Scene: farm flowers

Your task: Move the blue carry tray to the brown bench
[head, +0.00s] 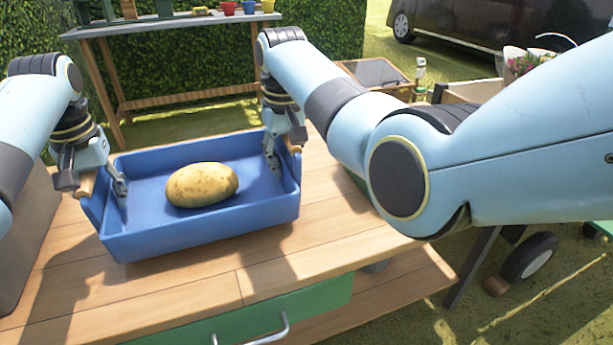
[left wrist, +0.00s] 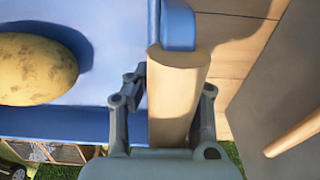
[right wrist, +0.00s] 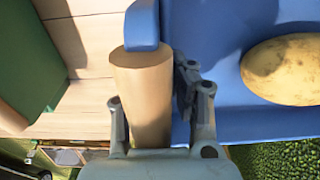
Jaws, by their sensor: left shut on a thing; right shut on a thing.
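The blue carry tray (head: 200,236) is in the middle left of the head view, level, over a brown wooden bench top (head: 200,292). I cannot tell whether its base touches the wood. A potato (head: 202,185) lies inside it. My left gripper (head: 102,188) is shut on the tray's left wooden handle, which shows in the left wrist view (left wrist: 177,95). My right gripper (head: 283,152) is shut on the right wooden handle, seen in the right wrist view (right wrist: 142,95). The arms hide parts of both tray ends.
The bench has a green drawer (head: 275,318) with a metal handle at the front. A grey block-like thing (head: 28,235) stands at the left. A second table (head: 165,24) with coloured pots stands behind, before a hedge. A dark van (head: 470,22) is at the back right.

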